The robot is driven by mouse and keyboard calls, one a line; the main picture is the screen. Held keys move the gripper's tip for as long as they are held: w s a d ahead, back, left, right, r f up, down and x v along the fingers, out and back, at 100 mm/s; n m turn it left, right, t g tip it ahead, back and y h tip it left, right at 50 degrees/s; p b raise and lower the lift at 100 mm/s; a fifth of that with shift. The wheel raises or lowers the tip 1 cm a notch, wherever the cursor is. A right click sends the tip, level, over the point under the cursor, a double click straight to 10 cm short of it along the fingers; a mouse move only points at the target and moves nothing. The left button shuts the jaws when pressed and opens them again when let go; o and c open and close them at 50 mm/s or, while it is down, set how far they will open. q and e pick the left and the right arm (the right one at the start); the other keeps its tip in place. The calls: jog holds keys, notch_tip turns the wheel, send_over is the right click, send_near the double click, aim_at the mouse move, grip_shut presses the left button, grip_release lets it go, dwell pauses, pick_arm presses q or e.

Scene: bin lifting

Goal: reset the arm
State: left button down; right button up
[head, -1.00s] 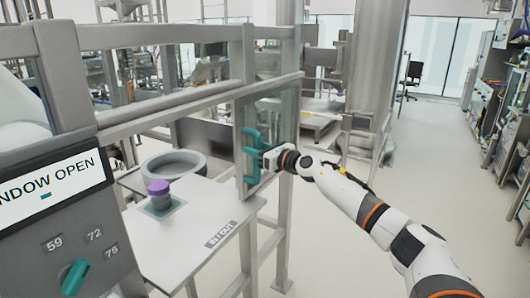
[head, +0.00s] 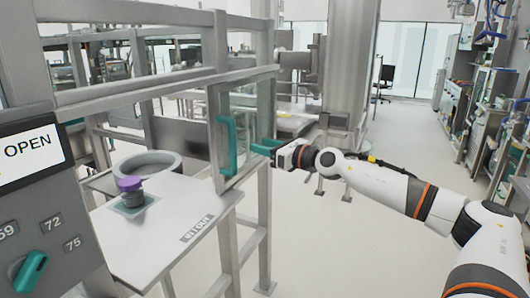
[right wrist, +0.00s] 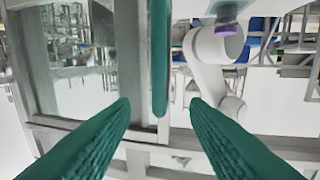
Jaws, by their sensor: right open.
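My right gripper (head: 265,147) has teal fingers and is in the head view, just right of the sliding window's teal handle (head: 227,146). It is open and empty, with a small gap to the handle. In the right wrist view its two ribbed fingers (right wrist: 160,105) are spread apart, and the handle (right wrist: 160,60) stands upright beyond the gap between them. The glass window (head: 250,122) sits in a grey metal frame. My white right arm reaches in from the lower right. My left gripper is not in view.
A panel (head: 52,215) with an "OPEN" display and teal knob stands at the left. On the bench top (head: 150,235) are a purple-topped object (head: 131,190) and a round grey ring (head: 148,163). Frame posts (head: 264,225) stand below the gripper. Open floor lies to the right.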

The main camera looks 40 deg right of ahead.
dwell(0.5)
